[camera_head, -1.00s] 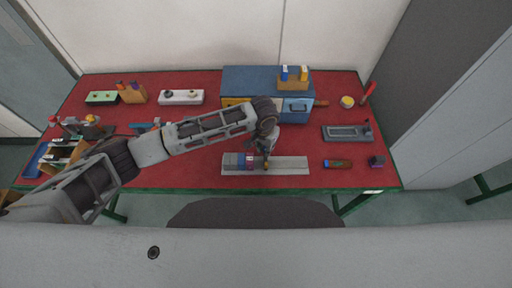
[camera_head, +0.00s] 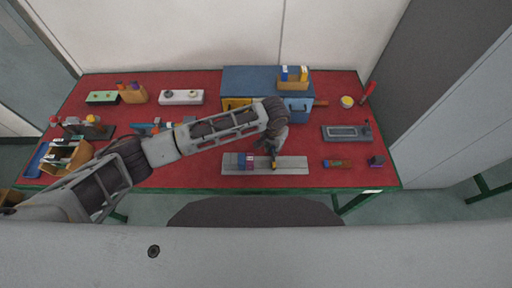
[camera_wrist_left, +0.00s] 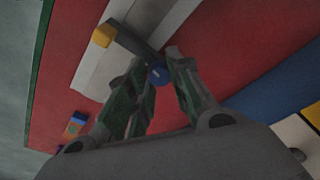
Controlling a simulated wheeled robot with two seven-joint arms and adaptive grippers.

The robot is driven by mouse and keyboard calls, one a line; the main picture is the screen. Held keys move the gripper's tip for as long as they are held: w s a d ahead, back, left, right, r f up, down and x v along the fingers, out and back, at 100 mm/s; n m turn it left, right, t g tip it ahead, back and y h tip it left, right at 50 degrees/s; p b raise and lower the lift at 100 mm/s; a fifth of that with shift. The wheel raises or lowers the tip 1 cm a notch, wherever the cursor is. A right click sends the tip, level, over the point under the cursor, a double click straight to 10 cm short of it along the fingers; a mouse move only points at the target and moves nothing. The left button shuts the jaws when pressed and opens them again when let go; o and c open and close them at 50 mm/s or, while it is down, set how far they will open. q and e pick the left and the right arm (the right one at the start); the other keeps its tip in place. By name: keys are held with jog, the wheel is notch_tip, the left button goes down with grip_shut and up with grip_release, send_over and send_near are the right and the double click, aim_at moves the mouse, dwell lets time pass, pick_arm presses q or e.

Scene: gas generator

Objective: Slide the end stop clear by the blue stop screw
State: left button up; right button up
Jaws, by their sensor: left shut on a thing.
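The end stop shows in the left wrist view as a dark bar (camera_wrist_left: 128,38) lying across the grey rail, with an orange-yellow end (camera_wrist_left: 103,36). The blue stop screw (camera_wrist_left: 157,75) is at the bar's other end, between the fingertips of my left gripper (camera_wrist_left: 160,68). That gripper (camera_head: 273,151) is shut on the screw, above the rail plate (camera_head: 296,166). In the head view the end stop is mostly hidden under the gripper; its yellow end (camera_head: 274,166) shows. My right gripper is not in view.
The blue cabinet (camera_head: 262,78) stands behind the rail. A small orange and green part (camera_head: 336,163) and a dark purple block (camera_head: 377,161) lie to the right. A grey tray (camera_head: 346,133) is behind them. The rail right of the end stop is clear.

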pick_arm(q)
jog(key=shift+d, duration=1.3)
jog(key=o, duration=0.9)
jog(key=shift+r+p, duration=3)
jog(key=shift+r, duration=0.55)
jog(key=shift+s+f, duration=0.1)
jog(key=shift+s, duration=0.05)
